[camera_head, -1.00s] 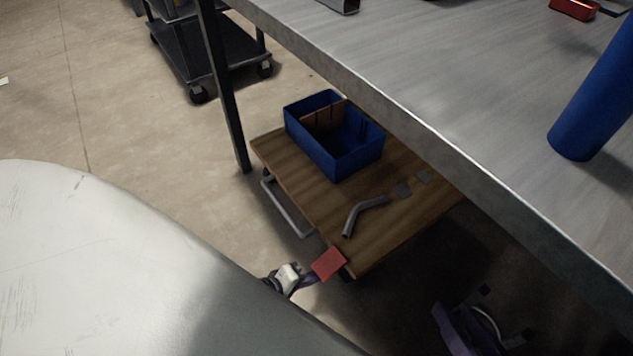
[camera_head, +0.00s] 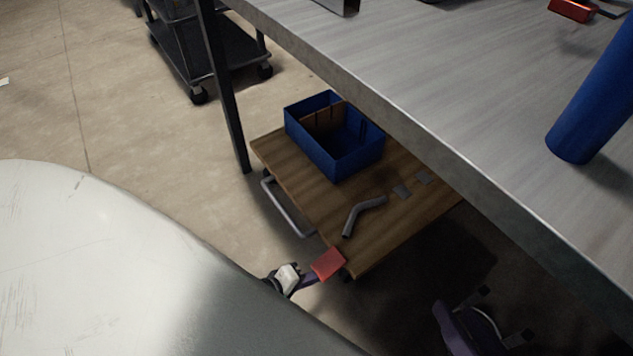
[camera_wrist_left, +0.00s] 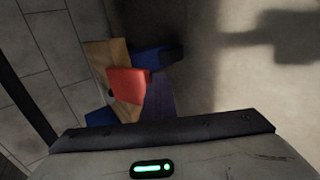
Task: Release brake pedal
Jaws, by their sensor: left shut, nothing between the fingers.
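A flat red pedal (camera_head: 328,263) sits at the near corner of a low wooden platform under the table. The red pedal also shows left of centre in the left wrist view (camera_wrist_left: 126,84). My left gripper (camera_head: 305,281) is low beside the pedal, at its left in the head view. It is shut with nothing held; its fingertips are partly hidden, and I cannot tell whether they touch the pedal.
The wooden platform (camera_head: 295,178) carries a blue bin (camera_head: 335,163), a bent grey pipe (camera_head: 360,212) and small grey plates. A metal handle (camera_head: 287,208) is on its left side. The grey table (camera_head: 440,95) overhangs it.

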